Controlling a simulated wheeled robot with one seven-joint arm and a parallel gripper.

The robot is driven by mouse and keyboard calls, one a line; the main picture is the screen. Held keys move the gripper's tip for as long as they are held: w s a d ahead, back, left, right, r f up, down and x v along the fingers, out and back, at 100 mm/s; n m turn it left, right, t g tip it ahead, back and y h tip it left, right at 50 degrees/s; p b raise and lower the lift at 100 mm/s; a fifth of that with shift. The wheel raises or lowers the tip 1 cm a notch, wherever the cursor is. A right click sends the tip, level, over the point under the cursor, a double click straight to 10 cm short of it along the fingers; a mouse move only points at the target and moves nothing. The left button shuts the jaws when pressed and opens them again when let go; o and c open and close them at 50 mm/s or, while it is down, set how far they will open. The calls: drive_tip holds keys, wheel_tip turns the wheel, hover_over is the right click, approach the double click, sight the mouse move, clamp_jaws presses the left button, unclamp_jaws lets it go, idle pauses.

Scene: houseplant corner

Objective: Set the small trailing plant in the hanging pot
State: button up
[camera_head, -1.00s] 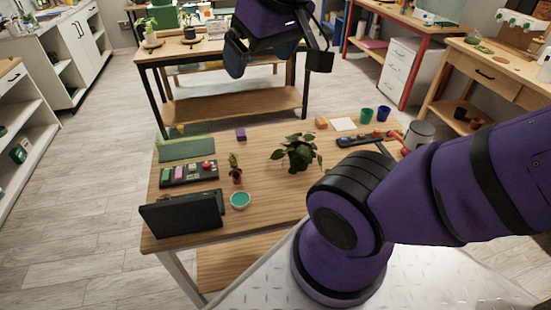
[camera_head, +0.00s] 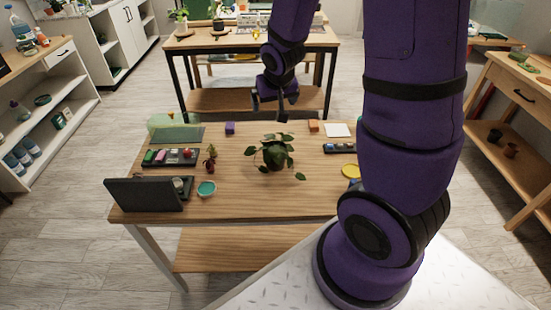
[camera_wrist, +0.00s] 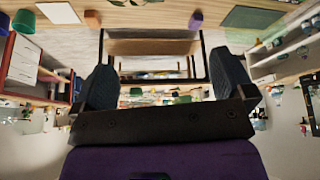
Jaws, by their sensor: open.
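A leafy trailing plant (camera_head: 272,155) with dark green heart-shaped leaves stands in the middle of the wooden table; its pot is mostly hidden by leaves. A smaller reddish-green plant (camera_head: 210,158) stands to its left. I cannot make out a hanging pot in the current views. My gripper (camera_head: 270,106) is raised near the table's far edge, beyond the trailing plant and apart from it. In the wrist view my gripper (camera_wrist: 164,62) shows its two dark fingers spread wide with nothing between them.
The near table (camera_head: 238,190) holds a dark screen (camera_head: 145,194), a teal bowl (camera_head: 206,188), a tray of small items (camera_head: 170,157), a green mat (camera_head: 178,136), a purple block (camera_head: 230,128) and an orange block (camera_head: 313,126). My arm hides its right end. A second table (camera_head: 215,42) stands behind.

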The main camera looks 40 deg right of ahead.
approach(275, 150)
drive_tip(key=shift+x, duration=4.8)
drive_tip(key=shift+a, duration=0.1)
drive_tip(key=shift+c, duration=0.5)
drive_tip(key=c, duration=0.6)
drive_tip(key=shift+r, duration=0.1)
